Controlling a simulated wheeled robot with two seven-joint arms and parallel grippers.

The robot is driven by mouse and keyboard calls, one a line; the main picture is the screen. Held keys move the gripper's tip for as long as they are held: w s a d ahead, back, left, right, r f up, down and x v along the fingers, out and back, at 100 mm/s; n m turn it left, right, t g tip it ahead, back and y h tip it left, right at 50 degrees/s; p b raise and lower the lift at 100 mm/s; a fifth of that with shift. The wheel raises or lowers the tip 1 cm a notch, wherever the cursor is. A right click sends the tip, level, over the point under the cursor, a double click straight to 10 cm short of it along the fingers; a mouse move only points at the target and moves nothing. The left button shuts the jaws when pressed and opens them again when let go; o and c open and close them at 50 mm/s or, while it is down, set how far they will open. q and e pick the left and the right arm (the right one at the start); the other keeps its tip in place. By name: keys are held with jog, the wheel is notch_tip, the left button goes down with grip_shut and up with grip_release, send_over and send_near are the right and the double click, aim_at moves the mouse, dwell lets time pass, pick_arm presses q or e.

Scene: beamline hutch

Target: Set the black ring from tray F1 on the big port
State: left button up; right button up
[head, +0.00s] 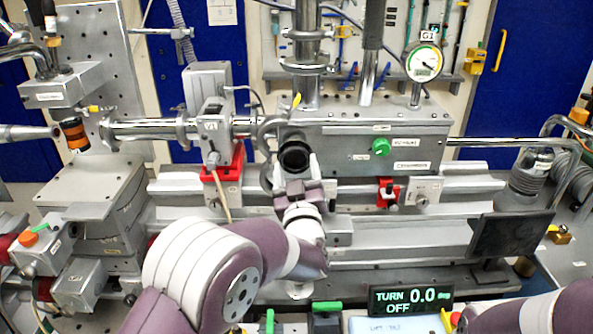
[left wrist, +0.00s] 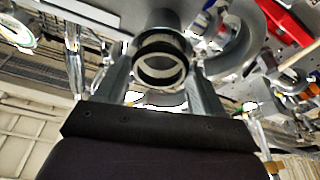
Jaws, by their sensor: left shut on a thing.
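The black ring (head: 294,155) is in front of the left end of the grey chamber box, its opening facing me. My left gripper (head: 293,180) comes up from below and is shut on it. In the left wrist view the black ring (left wrist: 160,68) sits between the two fingers (left wrist: 161,82). A grey tube, which looks like the big port (left wrist: 158,20), is directly behind the ring there. I cannot tell whether ring and port touch. The ring hides most of the port in the head view. My right gripper is out of view; only part of that arm shows at lower right.
A curved metal clamp or pipe (head: 268,130) is close left of the ring. A red-based valve (head: 221,185) stands further left. A display (head: 410,300) reads "TURN 0.0 deg OFF".

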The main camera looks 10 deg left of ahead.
pick_arm(q)
jog(key=shift+w+a, duration=0.1)
jog(key=shift+w, duration=0.45)
jog(key=o, duration=1.1)
jog(key=shift+s+f, duration=0.1)
